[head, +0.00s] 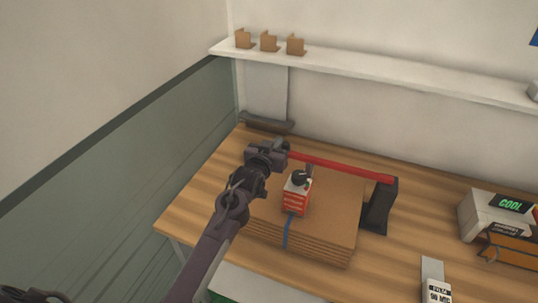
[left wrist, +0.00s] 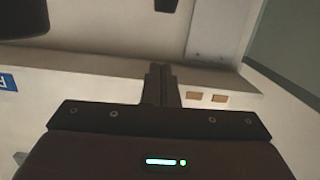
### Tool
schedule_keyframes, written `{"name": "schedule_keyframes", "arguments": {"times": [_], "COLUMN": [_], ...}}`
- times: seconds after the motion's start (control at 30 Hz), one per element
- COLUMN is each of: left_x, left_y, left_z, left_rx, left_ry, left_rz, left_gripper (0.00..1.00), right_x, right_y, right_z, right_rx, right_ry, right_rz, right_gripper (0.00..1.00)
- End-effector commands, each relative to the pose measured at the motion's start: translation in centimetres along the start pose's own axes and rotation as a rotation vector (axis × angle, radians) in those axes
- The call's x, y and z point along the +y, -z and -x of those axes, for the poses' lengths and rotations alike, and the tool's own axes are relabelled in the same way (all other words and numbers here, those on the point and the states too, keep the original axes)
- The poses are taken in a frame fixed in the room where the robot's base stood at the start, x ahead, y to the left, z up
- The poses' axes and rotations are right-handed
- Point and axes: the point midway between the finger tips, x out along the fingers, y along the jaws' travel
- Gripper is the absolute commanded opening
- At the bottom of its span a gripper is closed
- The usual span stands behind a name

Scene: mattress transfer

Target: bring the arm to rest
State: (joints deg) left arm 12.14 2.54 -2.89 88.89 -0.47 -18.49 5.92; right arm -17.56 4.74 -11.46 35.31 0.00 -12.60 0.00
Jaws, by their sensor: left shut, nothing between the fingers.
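My left arm comes in from the bottom left in the head view and reaches over the wooden table (head: 185,213). My left gripper (head: 280,150) is above the table's back left part, near the left end of a red bar (head: 340,168). I cannot tell whether it touches the bar. In the left wrist view, the left gripper (left wrist: 160,84) has its two dark fingers together with nothing between them. My right gripper is not in view.
A black post (head: 379,206) holds the bar's right end. A wall shelf (head: 380,72) runs behind, carrying small brown pieces (head: 269,42).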

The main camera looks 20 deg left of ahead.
Motion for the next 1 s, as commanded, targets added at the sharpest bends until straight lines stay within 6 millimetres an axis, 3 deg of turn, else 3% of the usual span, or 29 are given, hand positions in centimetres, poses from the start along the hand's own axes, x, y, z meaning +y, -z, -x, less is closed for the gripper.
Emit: {"name": "schedule_keyframes", "arguments": {"times": [0.3,0.63,0.77,0.9,1.0], "left_x": [-0.1,0.1,0.5,1.2,1.6], "left_y": [-0.2,-0.5,-3.8,-9.1,-11.4], "left_z": [4.7,6.2,9.1,15.7,20.0], "left_rx": [0.0,-0.023,-0.173,-0.454,-0.616], "left_ry": [0.001,0.001,0.002,-0.002,-0.009], "left_rz": [-0.001,-0.004,-0.025,-0.064,-0.088], "left_gripper": [0.0,0.0,0.0,0.0,0.0], "right_x": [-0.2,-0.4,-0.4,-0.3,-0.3], "right_y": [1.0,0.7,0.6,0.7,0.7], "right_z": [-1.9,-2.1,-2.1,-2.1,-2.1], "right_rx": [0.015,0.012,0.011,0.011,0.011], "right_ry": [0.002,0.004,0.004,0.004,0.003], "right_rz": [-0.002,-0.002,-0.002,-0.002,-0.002], "right_gripper": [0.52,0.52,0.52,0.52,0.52]}}
